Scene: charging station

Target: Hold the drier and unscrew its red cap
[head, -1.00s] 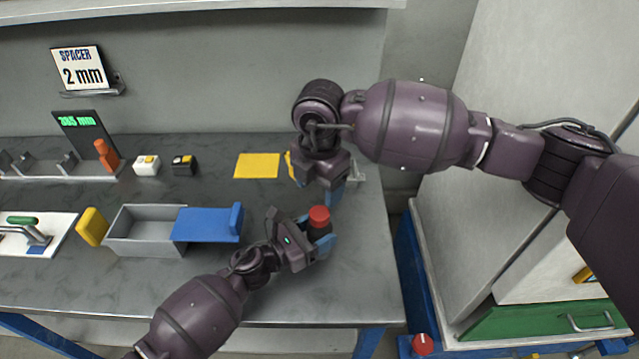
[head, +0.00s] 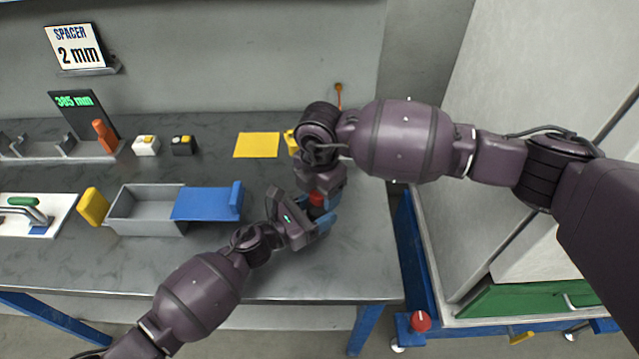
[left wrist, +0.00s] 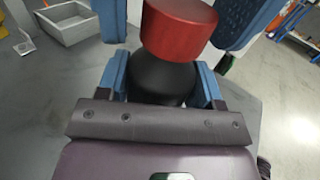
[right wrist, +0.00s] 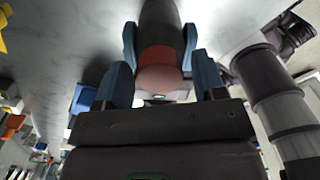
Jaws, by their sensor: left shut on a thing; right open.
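The drier has a dark body (left wrist: 165,79) and a round red cap (left wrist: 180,25) on top. My left gripper (head: 318,228) is shut on the dark body, seen between its blue fingers in the left wrist view. The cap (head: 317,198) shows partly in the head view, below the right wrist. My right gripper (right wrist: 160,80) is open, with one blue finger on each side of the cap (right wrist: 158,70) and visible gaps. The lower body is hidden by the left gripper.
The grey workbench holds a grey bin (head: 150,222) with a blue piece (head: 207,203), a yellow sheet (head: 257,145) and two small switch boxes to the left. A red knob (head: 420,321) is below right. The front bench surface is clear.

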